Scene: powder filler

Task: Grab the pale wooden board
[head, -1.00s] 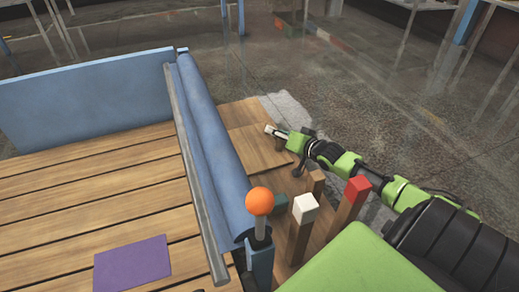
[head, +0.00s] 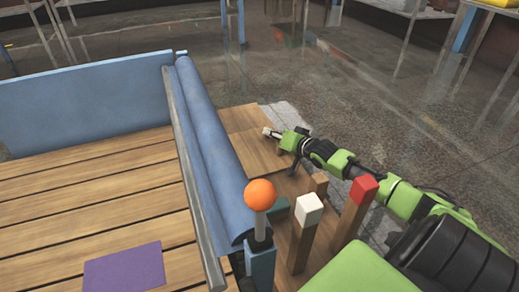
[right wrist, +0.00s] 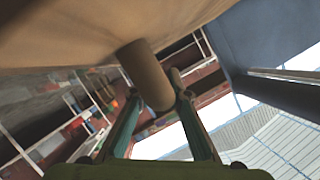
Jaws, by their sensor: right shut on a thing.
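A pale wooden board (head: 254,152) lies to the right of the blue roller in the head view. My right gripper (head: 272,133) is at its far right edge. In the right wrist view a pale wooden surface (right wrist: 75,35) spans the top, with a round brown peg (right wrist: 147,75) reaching down from it. The two fingers of my right gripper (right wrist: 158,100) are on either side of the peg and closed on it. I cannot tell for certain that this surface is the same board. My left gripper is not in view.
A blue roller (head: 205,150) and a slatted wooden bed (head: 90,190) are at left, with a purple sheet (head: 124,267) on the slats. An orange-knobbed lever (head: 260,196), a white-topped post (head: 306,215) and a red-topped post (head: 362,190) stand near my right arm.

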